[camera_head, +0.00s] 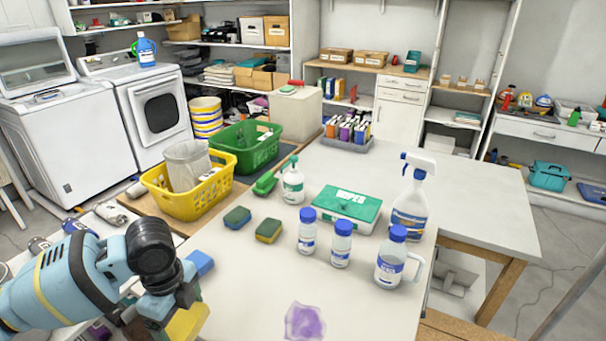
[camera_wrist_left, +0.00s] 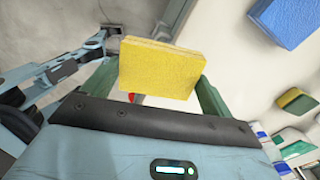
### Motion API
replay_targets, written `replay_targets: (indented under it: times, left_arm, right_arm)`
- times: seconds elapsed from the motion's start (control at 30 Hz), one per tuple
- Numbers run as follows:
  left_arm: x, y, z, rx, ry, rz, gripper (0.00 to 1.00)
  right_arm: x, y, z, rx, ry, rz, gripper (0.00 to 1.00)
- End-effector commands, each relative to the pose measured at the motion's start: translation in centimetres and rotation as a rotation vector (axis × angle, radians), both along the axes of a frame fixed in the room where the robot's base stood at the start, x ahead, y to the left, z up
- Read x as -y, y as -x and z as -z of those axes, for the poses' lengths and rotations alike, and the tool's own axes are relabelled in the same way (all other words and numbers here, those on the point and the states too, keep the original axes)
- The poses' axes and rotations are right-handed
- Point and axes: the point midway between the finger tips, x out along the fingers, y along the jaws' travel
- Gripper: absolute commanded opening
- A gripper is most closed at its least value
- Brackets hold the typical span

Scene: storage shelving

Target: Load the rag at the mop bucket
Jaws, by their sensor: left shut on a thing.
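A crumpled purple cloth (camera_head: 305,321), likely the rag, lies flat on the white table (camera_head: 255,300) near its front edge. My left gripper (camera_head: 183,312) is shut on a yellow sponge (camera_head: 187,325), to the left of the cloth and apart from it. In the left wrist view the yellow sponge (camera_wrist_left: 160,68) sits between the two fingers (camera_wrist_left: 157,85). No mop bucket is clear to me; a yellow-and-white striped bucket (camera_head: 207,117) stands on the floor by the dryer. My right gripper is not in view.
Several bottles (camera_head: 342,244), a spray bottle (camera_head: 408,215) and a green-lidded box (camera_head: 347,205) stand further right. A yellow basket (camera_head: 190,197) and green basket (camera_head: 245,148) stand behind.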

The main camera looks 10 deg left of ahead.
Motion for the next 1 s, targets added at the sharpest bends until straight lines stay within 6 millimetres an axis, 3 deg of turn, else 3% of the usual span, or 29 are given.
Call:
replay_targets:
  times: [1.0]
  left_arm:
    - [7.2, 0.1, -5.1, -0.007, -0.005, -1.501, 0.67]
  right_arm:
    - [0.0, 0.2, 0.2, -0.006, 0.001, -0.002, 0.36]
